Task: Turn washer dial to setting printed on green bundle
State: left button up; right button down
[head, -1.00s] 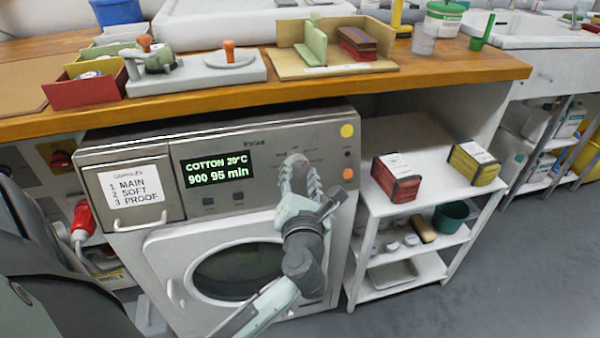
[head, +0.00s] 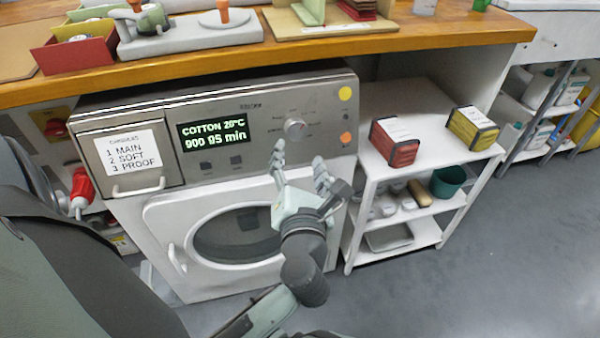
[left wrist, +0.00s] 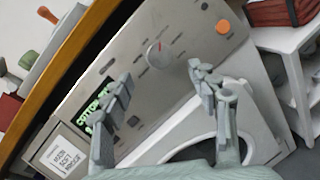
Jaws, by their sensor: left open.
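The washer (head: 240,185) stands under the wooden worktop. Its round silver dial (head: 295,128) is on the panel, right of a lit display (head: 213,133) reading COTTON, apparently 20°C, 900 and 95 min; some digits are blurred. My left gripper (head: 299,160) is open and empty, just below the dial, with its fingers apart. In the left wrist view the dial (left wrist: 157,54) is fully visible beyond and between the open fingers (left wrist: 158,85), with a red mark at its rim. A red bundle (head: 394,143) and a yellow bundle (head: 472,128) show; I see no green bundle. My right gripper is not in view.
The bundles stand on a white shelf unit (head: 430,165) right of the washer. The worktop edge (head: 330,48) overhangs above. Grey floor (head: 500,250) is clear at right.

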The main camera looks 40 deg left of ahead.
pick_arm(q)
jog(key=v, duration=0.5)
dwell(0.5)
